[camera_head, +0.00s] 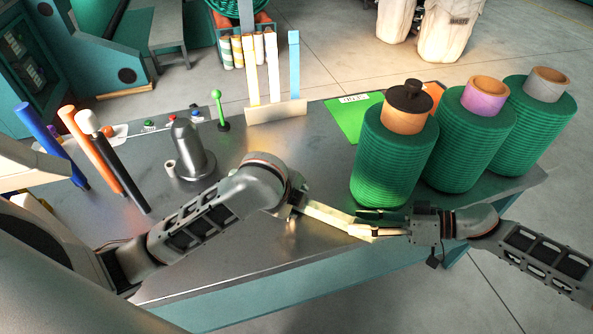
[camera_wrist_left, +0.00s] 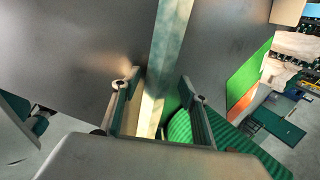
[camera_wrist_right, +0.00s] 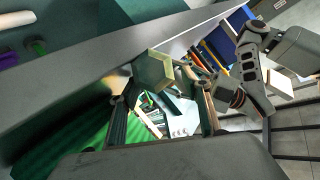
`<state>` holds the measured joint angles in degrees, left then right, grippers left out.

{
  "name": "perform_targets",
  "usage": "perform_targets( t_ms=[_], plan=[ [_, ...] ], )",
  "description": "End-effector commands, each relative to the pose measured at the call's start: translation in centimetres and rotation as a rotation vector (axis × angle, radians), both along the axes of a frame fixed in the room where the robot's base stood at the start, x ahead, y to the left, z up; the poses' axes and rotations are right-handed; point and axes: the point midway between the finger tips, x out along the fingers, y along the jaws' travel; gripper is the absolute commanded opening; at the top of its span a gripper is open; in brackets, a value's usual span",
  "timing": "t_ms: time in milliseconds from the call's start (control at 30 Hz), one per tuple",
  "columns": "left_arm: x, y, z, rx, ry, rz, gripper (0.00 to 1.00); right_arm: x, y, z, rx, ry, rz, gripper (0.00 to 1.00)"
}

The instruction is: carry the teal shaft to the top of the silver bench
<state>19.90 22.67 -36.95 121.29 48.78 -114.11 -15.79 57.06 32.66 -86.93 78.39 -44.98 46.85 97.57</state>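The teal shaft (camera_head: 325,214) looks pale under the light and reaches between my two grippers, above the front of the silver bench (camera_head: 240,265). My left gripper (camera_head: 297,204) seems shut on it: in the left wrist view the shaft (camera_wrist_left: 168,50) runs up from between the fingers (camera_wrist_left: 155,95), their contact partly hidden. My right gripper (camera_head: 375,225) is at the shaft's right end. In the right wrist view its fingers (camera_wrist_right: 160,95) are wide apart, with the six-sided shaft end (camera_wrist_right: 152,72) near their tips.
Large green reels (camera_head: 392,160) stand on the bench just behind my right gripper. A grey metal cone (camera_head: 190,150) and leaning blue, orange and black rods (camera_head: 118,175) are at the left. A green sheet (camera_head: 345,118) lies behind. The bench's front strip is clear.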

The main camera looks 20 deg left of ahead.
Motion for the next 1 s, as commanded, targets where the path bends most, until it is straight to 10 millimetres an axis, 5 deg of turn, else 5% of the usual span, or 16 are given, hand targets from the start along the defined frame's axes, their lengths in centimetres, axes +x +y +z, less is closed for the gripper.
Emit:
perform_targets(
  t_ms=[267,700,1000],
  plan=[
    [-0.7,0.0,1.0,-0.002,0.001,-0.001,0.44,0.0,0.1,0.0,0.002,0.001,0.001,0.48],
    [-4.4,0.5,7.3,-0.003,-0.001,-0.002,0.44,0.0,0.1,0.0,0.003,0.000,0.001,0.48],
    [-5.9,0.7,9.7,-0.001,0.002,0.000,0.44,0.0,0.1,0.0,0.003,0.000,0.001,0.48]
  ],
)
